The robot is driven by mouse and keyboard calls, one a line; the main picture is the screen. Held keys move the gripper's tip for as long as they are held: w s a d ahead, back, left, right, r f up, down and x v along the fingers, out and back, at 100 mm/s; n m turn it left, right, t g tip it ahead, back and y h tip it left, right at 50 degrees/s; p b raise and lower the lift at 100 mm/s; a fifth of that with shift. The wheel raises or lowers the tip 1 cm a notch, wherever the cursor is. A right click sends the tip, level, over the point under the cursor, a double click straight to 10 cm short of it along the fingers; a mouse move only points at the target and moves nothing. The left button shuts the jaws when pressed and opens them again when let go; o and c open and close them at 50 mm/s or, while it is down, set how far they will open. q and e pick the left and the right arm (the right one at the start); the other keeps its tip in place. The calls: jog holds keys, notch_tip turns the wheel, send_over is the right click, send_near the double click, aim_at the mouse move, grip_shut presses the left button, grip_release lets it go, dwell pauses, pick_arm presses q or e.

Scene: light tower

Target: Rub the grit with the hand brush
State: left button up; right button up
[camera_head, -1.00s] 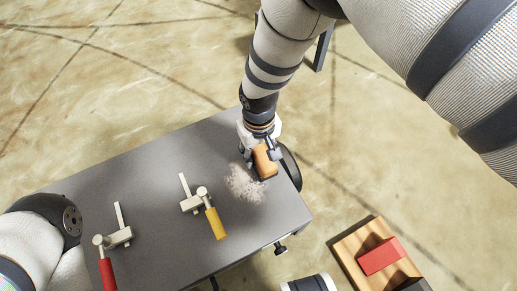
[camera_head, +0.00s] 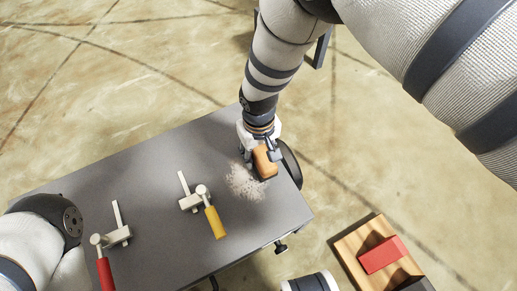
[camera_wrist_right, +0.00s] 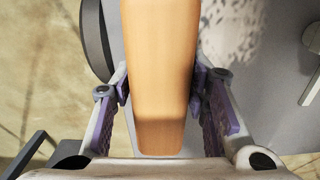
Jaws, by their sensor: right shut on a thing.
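The hand brush (camera_head: 264,162) has an orange-brown wooden body. My right gripper (camera_head: 257,150) is shut on it, at the right end of the grey table. In the right wrist view the brush (camera_wrist_right: 160,75) stands between the two purple-padded fingers of the gripper (camera_wrist_right: 165,95). The grit (camera_head: 243,183) is a pale speckled patch on the tabletop, just left of the brush; part of it shows at the top of the right wrist view (camera_wrist_right: 232,25). Whether the bristles touch the table is hidden. My left arm is at the left edge; its gripper is not seen.
The grey table (camera_head: 150,185) carries a clamp with a yellow handle (camera_head: 215,222) near the grit and one with a red handle (camera_head: 105,272) further left. A red block (camera_head: 382,255) lies on a wooden board (camera_head: 352,245) at lower right. A dark round thing (camera_head: 291,165) is behind the brush.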

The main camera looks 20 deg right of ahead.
jog(key=shift+f, duration=0.3)
